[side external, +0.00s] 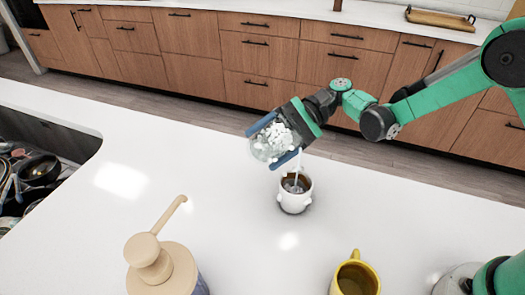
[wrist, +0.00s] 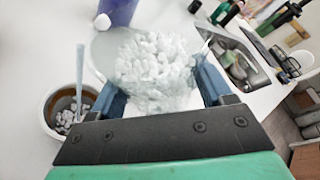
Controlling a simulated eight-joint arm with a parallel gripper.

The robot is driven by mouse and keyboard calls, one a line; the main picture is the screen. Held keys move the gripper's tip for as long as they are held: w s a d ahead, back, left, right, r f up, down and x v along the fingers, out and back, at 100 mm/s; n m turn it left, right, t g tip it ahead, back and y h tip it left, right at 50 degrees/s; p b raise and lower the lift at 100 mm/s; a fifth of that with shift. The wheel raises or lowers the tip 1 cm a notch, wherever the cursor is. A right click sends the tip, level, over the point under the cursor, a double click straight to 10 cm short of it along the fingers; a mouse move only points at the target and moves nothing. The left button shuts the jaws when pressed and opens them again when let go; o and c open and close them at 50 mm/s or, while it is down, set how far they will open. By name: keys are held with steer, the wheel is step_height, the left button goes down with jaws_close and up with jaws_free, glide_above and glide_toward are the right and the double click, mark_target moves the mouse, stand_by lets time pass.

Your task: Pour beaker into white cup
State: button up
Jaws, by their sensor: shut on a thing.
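A clear glass beaker (side external: 262,148) filled with small white pieces is tilted in my gripper (side external: 274,146), above and to the left of the white cup. In the wrist view the beaker (wrist: 150,68) sits between the two blue fingers. The white cup (side external: 294,199) stands upright on the counter with a pale stick leaning out of it. The cup (wrist: 50,112) shows brown inside in the wrist view, with some white pieces in it. The beaker's lip is partly hidden by the fingers and pieces, so I cannot tell whether pieces are falling now.
A yellow mug (side external: 355,278) stands at the front of the white counter (side external: 225,230). A beige pump bottle (side external: 160,262) is at the front left. A sink with dishes (side external: 35,175) lies at the left edge. The counter around the cup is clear.

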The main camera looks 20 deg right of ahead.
steer(key=shift+w+a+f+n+t+y, duration=0.15)
steer(key=shift+f+n+y, duration=0.2)
steer(key=shift+n, duration=0.3)
steer(key=shift+s+d+f+n+t+y, duration=0.15)
steer(key=shift+f+n+y, duration=0.2)
steer(key=shift+n, duration=0.3)
stand_by(1.1)
steer(key=shift+w+a+r+n, duration=0.1)
steer(key=shift+r+n, duration=0.15)
steer(key=shift+n, duration=0.15)
